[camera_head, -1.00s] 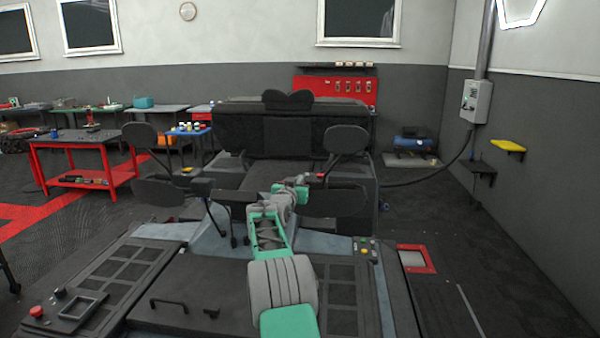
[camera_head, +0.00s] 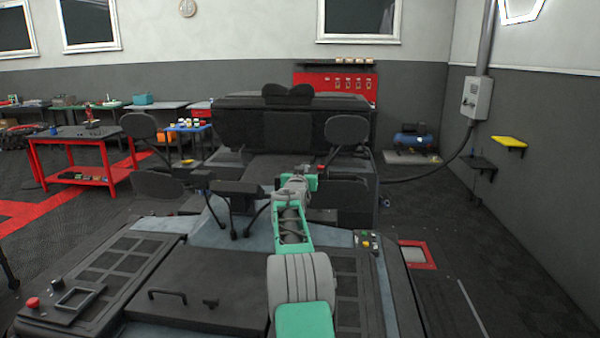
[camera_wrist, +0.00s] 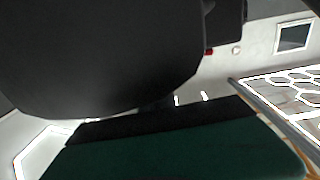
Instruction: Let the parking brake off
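The vehicle (camera_head: 205,270) fills the foreground of the head view, with a black seat-like back (camera_head: 290,128) at its far end. Several thin black levers (camera_head: 232,232) rise left of my arm. I cannot tell which control is the parking brake. My gripper (camera_head: 312,178) is at the far end of my green and grey arm, near a small red-tipped part (camera_head: 321,167). Its fingers are too small to read there. In the wrist view a large dark rounded pad (camera_wrist: 100,50) is close to the camera. No fingertips or held thing show there.
Black round pads (camera_head: 347,130) stand on both sides of the vehicle. A control panel with coloured buttons (camera_head: 367,243) is right of my arm, and a red button (camera_head: 32,302) is at the front left. A red table (camera_head: 75,150) stands left. Floor at right is mostly clear.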

